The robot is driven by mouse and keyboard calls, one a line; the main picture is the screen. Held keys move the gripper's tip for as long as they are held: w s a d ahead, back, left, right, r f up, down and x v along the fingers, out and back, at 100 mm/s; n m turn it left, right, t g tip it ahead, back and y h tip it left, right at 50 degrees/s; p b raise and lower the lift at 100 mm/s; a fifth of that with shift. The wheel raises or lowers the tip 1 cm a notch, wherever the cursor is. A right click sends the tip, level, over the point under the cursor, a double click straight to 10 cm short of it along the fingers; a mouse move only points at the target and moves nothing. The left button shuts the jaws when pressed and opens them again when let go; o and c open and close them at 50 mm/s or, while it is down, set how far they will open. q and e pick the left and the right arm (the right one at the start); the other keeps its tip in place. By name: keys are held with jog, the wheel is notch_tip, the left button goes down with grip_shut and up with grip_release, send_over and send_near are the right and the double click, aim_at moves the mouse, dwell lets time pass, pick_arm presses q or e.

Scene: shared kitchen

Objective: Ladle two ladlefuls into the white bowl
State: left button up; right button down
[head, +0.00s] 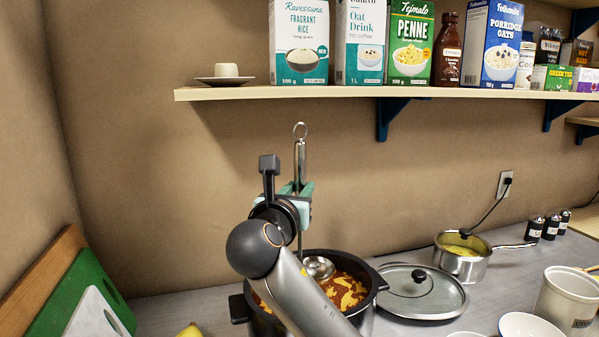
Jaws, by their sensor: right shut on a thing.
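My right gripper (304,190) is shut on the upright metal handle of the ladle (300,155), whose ring end points up. The ladle's round metal cup shows over the red and yellow food in the dark pot (378,284); whether it touches the food I cannot tell. My right arm covers the front of the pot. A white bowl (528,326) stands at the lower right, cut off by the picture's edge. My left gripper is not in view.
A glass lid (440,300) lies right of the dark pot. Behind it is a saucepan (463,268) with yellow contents. A cream crock (568,300) stands beside the white bowl. Cutting boards (62,285) lean at left. A shelf (350,92) with packages hangs above the ladle.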

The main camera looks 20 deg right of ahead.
send_over(300, 238)
notch_tip(300, 238, down, 5)
jog(key=shift+s+a+f, duration=0.1)
jog(key=shift+s+f, duration=0.05)
notch_tip(300, 238, down, 4)
jog(key=b, duration=0.4)
jog(key=shift+b, duration=0.3)
jog(key=shift+f+b, duration=0.6)
jog(key=shift+b, duration=0.15)
dwell(1.0)
